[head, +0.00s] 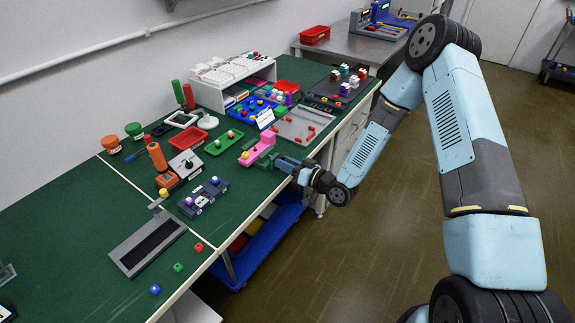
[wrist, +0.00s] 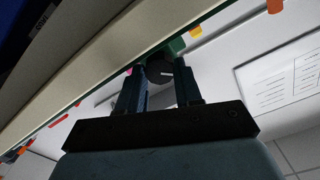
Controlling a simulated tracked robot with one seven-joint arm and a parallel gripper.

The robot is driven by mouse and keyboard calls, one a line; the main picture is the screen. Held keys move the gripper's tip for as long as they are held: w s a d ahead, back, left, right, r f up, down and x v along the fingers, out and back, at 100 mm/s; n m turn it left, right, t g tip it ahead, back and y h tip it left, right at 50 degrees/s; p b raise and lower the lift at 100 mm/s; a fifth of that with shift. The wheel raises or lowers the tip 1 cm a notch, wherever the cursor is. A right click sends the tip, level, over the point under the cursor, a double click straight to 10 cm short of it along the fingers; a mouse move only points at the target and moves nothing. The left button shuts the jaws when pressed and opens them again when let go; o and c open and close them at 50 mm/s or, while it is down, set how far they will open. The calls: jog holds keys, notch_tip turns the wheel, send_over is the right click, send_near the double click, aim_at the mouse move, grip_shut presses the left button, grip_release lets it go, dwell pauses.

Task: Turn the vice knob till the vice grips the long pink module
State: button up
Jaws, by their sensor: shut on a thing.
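The green vice (head: 266,157) stands at the front edge of the green bench. My gripper (head: 283,163) reaches in from the right at the vice's front side. In the wrist view my gripper (wrist: 161,75) has its two dark fingers on either side of the round dark vice knob (wrist: 159,70), which has a pale mark line. It is shut on the knob. The head view hides the knob behind the fingers.
A green tray with buttons (head: 223,142), a grey device with knobs (head: 203,197) and a grey tray (head: 304,127) stand around the vice. The bench edge runs just below my gripper. A blue cart (head: 262,235) stands under the bench. The floor at right is clear.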

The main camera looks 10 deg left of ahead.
jog(key=shift+a+m, duration=0.1)
jog(key=shift+m, duration=1.1)
jog(key=o, duration=1)
jog(key=shift+o, duration=0.2)
jog(key=shift+d, duration=0.2)
